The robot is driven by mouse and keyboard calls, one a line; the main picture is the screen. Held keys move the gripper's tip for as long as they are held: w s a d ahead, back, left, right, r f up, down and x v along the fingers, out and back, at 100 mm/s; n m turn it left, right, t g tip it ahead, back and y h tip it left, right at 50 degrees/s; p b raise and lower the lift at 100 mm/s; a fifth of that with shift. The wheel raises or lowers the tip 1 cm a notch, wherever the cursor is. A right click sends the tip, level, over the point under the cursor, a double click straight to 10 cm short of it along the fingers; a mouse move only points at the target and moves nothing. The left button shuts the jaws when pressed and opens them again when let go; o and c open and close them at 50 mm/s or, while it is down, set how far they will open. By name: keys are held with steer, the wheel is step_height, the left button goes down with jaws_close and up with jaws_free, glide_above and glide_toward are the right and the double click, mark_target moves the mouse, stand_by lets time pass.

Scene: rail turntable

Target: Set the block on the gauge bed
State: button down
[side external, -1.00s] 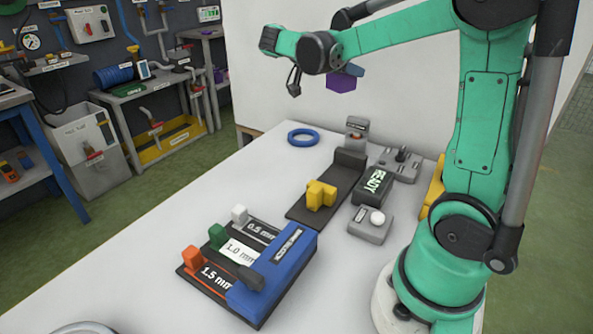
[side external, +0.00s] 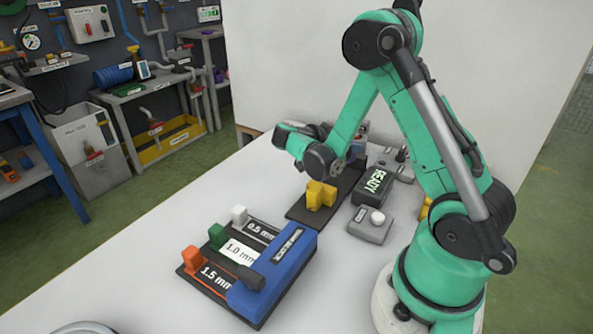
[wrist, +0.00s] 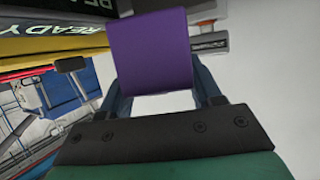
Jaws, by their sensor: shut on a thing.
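The purple block (wrist: 150,48) fills the upper middle of the wrist view. My gripper (wrist: 160,84) is shut on it, with one dark blue finger on each side. In the side external view my arm has come down over the far part of the dark bed (side external: 299,212), which I take for the gauge bed. My wrist hides the fingers and most or all of the block there. A yellow stepped piece (side external: 321,196) sits on the bed, just below my wrist in the picture. I cannot tell whether the block touches the bed.
A blue holder (side external: 275,270) with white, green and orange tabbed gauges marked 0.5, 1.0 and 1.5 mm stands at the front left. A READY display (side external: 373,185) and a grey box with a white button (side external: 370,226) stand right of the bed. The left tabletop is clear.

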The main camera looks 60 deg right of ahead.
steer(key=shift+f, duration=2.1)
steer(key=shift+c, duration=2.2)
jaws_free()
